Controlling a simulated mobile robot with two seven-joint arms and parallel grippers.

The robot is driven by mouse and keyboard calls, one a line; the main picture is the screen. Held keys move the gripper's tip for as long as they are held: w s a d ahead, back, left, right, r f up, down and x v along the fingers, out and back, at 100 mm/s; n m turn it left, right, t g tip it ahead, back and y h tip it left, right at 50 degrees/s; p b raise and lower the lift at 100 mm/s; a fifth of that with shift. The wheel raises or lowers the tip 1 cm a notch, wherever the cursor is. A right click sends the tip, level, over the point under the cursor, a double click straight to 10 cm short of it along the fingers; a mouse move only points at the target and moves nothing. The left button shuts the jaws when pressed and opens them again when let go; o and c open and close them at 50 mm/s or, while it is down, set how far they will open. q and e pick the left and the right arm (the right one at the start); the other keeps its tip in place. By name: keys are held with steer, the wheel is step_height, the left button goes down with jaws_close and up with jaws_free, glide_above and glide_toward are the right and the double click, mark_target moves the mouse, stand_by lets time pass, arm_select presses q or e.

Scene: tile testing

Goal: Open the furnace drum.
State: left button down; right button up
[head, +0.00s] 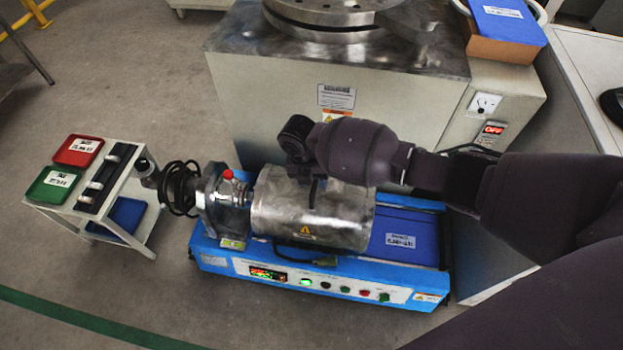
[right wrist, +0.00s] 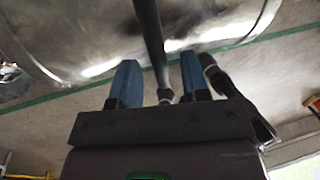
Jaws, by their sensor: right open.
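The furnace drum (head: 338,215) is a silver metal cylinder lying on its side on a blue machine base, and it looks closed. A dark bar handle (head: 313,192) shows against its front. My right gripper (head: 303,172) is above the drum's upper front, partly hidden by its own wrist. In the right wrist view, the gripper's two blue fingers (right wrist: 160,80) are apart, with the dark handle (right wrist: 148,35) running between them. I cannot tell whether either finger touches it. The drum surface (right wrist: 95,35) lies beyond the fingertips. My left gripper is not in view.
The blue base (head: 222,262) has a front panel with buttons and a lit display. A large grey machine (head: 265,100) stands close behind. A small cart (head: 142,222) with red and green trays stands left. Front floor is clear.

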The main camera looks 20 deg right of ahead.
mark_target(348, 197)
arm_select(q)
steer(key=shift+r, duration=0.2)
arm_select(e)
steer(key=shift+f, duration=0.2)
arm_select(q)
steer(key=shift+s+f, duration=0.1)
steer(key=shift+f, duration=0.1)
arm_select(e)
jaws_close()
